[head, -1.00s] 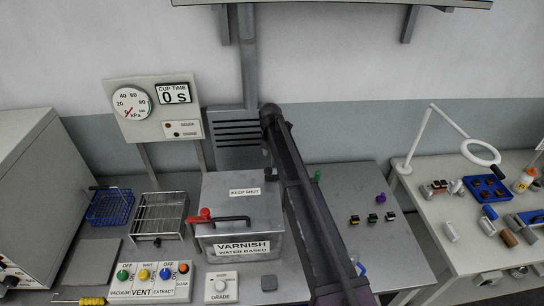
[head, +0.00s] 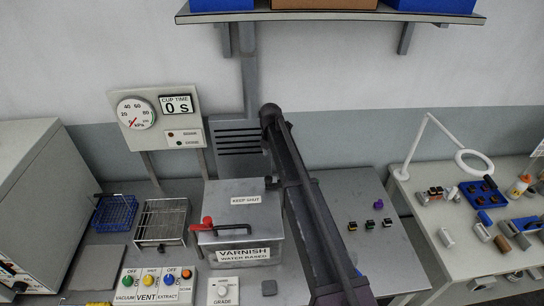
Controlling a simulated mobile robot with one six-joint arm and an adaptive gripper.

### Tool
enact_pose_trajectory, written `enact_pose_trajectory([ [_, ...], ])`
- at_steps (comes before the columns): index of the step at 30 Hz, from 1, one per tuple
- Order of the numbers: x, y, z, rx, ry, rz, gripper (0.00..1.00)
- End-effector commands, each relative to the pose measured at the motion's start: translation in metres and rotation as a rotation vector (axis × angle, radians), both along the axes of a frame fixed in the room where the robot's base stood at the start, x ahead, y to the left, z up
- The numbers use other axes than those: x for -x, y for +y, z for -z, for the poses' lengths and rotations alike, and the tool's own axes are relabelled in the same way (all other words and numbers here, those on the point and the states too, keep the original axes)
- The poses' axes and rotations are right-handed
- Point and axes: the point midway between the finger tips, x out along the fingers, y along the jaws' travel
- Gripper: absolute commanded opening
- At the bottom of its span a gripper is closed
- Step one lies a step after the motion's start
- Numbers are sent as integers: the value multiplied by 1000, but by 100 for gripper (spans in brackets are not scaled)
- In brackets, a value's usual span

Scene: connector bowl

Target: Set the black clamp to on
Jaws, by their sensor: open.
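A grey metal box labelled VARNISH WATER BASED (head: 241,242) stands on the bench, its lid marked KEEP SHUT. A red clamp or lever (head: 207,224) sits at the lid's front left. A black bar handle (head: 234,226) runs along the front beside it. A small black part (head: 271,183) shows at the box's back right corner, partly against my arm; I cannot tell whether it is the black clamp or how it is set. My dark arm crosses the picture right of the box and hides part of the bench. My gripper's fingers are not in view.
A gauge panel (head: 158,117) stands behind wire baskets (head: 163,220) on the left. A vent switch box (head: 157,284) and a grade dial (head: 224,291) are in front. Small coloured connectors (head: 370,225) lie right of my arm. A second table (head: 440,260) is at the right.

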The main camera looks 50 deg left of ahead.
Motion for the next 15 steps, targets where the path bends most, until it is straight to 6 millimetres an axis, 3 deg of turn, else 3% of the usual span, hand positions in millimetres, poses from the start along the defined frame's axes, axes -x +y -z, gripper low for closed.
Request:
enact_pose_trajectory([
  [15, 0, 0, -28, 0, 0, 0, 81],
])
